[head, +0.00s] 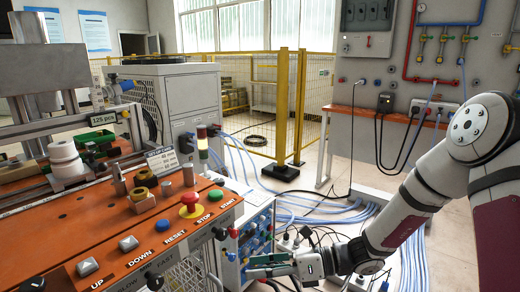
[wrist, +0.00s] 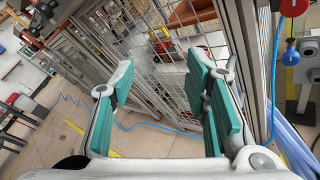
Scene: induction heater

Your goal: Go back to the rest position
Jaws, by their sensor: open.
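My gripper (head: 270,266) is at the lower middle of the head view, low beside the right side of the orange-topped machine bench (head: 100,235). My arm reaches down to it from the right. In the wrist view my gripper (wrist: 168,100) has its two teal-padded fingers spread wide apart. Nothing is between them. Behind the fingers is a metal mesh panel (wrist: 165,75) of the machine frame.
The bench has a button panel with a red emergency stop (head: 190,205). A blue-fronted control box (head: 258,238) stands close to my gripper. Blue hoses (head: 330,212) and cables cover the floor. A yellow fence (head: 290,110) and a wall panel (head: 440,70) stand behind.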

